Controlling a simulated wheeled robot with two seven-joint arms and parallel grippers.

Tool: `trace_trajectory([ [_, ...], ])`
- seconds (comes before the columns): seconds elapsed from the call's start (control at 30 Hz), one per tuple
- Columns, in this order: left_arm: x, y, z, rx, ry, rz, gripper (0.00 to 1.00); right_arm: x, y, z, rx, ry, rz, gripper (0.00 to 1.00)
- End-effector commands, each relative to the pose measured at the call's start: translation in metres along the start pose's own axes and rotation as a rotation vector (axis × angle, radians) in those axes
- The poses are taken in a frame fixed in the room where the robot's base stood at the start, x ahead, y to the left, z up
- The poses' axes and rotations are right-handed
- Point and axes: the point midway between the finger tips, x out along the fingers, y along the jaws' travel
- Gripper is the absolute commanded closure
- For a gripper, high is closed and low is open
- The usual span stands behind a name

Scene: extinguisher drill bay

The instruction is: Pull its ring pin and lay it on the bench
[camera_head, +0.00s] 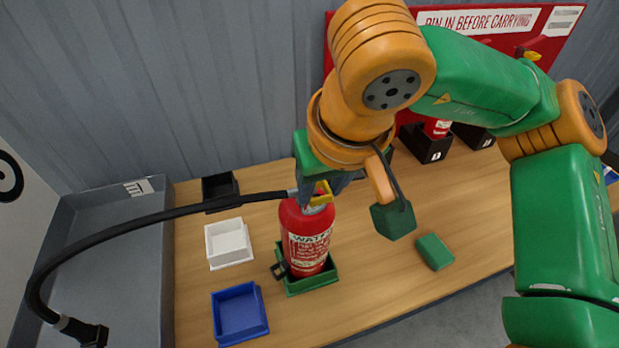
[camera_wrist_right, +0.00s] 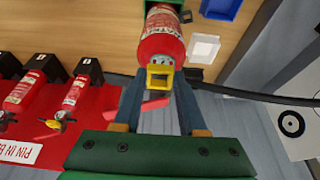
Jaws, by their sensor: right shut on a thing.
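The red extinguisher (camera_head: 305,240), labelled WATER, stands upright in a green tray (camera_head: 308,284) on the wooden bench (camera_head: 370,300). It also shows in the right wrist view (camera_wrist_right: 161,38). Its yellow square ring pin (camera_wrist_right: 160,77) is at its head, and part of it shows in the head view (camera_head: 325,190). My right gripper (camera_head: 325,188) is over the extinguisher's head, with its fingers either side of the yellow ring pin and shut on it. The fingers hide part of the head. My left gripper is out of view.
A black hose (camera_head: 135,219) arches left from the extinguisher. A white tray (camera_head: 229,243), blue tray (camera_head: 239,314) and black box (camera_head: 219,187) lie left of it. A green block (camera_head: 434,251) lies right. More extinguishers (camera_wrist_right: 75,95) stand against a red board.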

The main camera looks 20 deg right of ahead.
Motion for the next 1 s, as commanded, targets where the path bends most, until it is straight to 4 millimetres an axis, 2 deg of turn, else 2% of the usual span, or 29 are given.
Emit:
trace_trajectory([
  [0.4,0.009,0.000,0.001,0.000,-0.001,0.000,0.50,-0.004,0.000,0.025,-0.005,-0.011,0.003,1.00],
  [0.8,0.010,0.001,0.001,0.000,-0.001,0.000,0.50,-0.006,0.000,0.027,-0.003,-0.008,0.002,1.00],
  [1.0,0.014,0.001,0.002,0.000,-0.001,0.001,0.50,-0.010,-0.001,0.040,-0.005,-0.007,-0.001,1.00],
])
